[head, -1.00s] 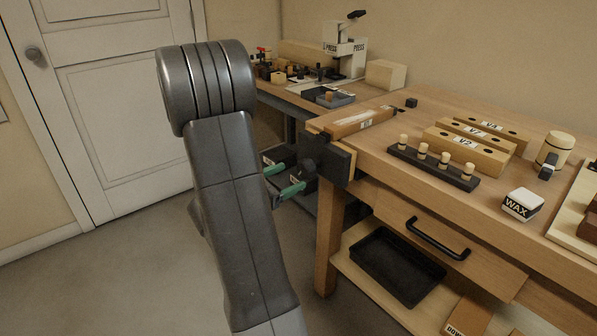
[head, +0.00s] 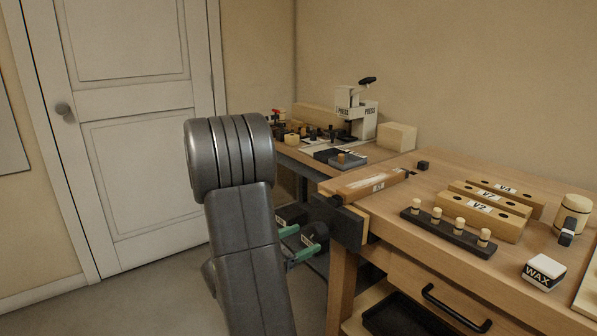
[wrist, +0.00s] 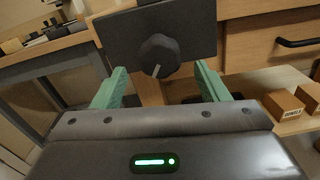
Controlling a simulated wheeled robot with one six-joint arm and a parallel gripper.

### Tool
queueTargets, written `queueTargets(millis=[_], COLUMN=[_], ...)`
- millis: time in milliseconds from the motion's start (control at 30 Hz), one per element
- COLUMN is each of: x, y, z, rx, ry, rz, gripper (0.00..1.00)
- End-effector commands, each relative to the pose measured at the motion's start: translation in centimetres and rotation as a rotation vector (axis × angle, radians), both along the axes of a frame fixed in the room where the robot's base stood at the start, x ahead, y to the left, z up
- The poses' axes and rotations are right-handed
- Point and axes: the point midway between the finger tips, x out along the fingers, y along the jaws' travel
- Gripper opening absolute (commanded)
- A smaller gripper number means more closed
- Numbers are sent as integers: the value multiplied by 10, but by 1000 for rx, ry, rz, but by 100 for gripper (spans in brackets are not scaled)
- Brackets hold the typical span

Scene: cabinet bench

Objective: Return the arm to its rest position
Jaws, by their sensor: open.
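My arm stands folded in front of the bench, its grey links filling the middle of the head view. My gripper (head: 297,244) shows partly behind the arm, with green fingers beside the bench's front left corner. In the wrist view my gripper (wrist: 162,86) has its two green fingers spread wide apart with nothing held between them. Beyond the fingers is a dark vise plate (wrist: 118,38) with a round knob (wrist: 160,55). Whether the fingers touch the vise cannot be told.
The wooden bench (head: 410,262) holds drilled blocks (head: 472,216), a dark peg rack (head: 440,232) and a WAX block (head: 543,272). A drawer handle (head: 455,308) juts from its front. A press (head: 355,112) stands on the back bench. Floor before the door (head: 150,180) looks clear.

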Motion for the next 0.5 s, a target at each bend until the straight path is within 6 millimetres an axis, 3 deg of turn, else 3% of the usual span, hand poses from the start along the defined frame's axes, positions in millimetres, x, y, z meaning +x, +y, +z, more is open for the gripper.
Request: queueTargets(millis=[233,500], x=[17,24], y=[-24,-33], z=[1,0], rx=[0,0], ry=[-1,0], rz=[-2,0], gripper=[68,68])
